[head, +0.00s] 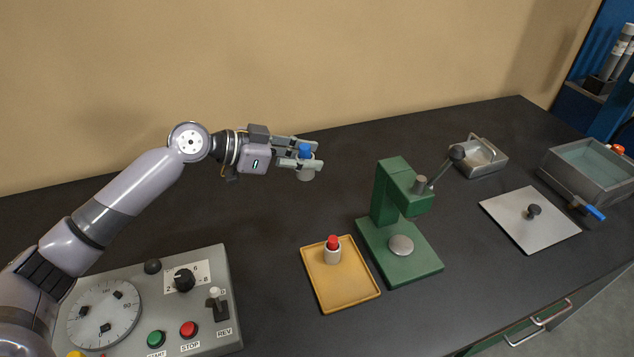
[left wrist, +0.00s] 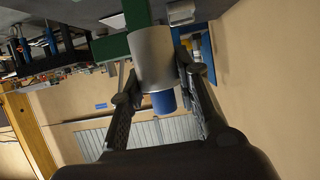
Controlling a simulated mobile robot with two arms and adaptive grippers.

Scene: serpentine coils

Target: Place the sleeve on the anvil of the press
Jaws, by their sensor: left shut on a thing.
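A grey sleeve (head: 306,175) with a blue piece (head: 305,150) at its upper end is held by my left gripper (head: 308,154), above the table and left of the press. In the left wrist view the sleeve (left wrist: 153,58) sits between the two fingers, with the blue piece (left wrist: 164,102) toward the palm. The green press (head: 388,190) stands on the table. Its anvil (head: 401,246), a round grey disc on the base, is bare. The gripper is apart from the press. My right gripper is not in view.
A yellow tray (head: 345,296) left of the press holds a pale cylinder with a red top (head: 333,250). A control panel (head: 215,285) lies at the front left. A grey plate with a knob (head: 530,230), a metal container (head: 480,157) and a basin (head: 590,165) stand right.

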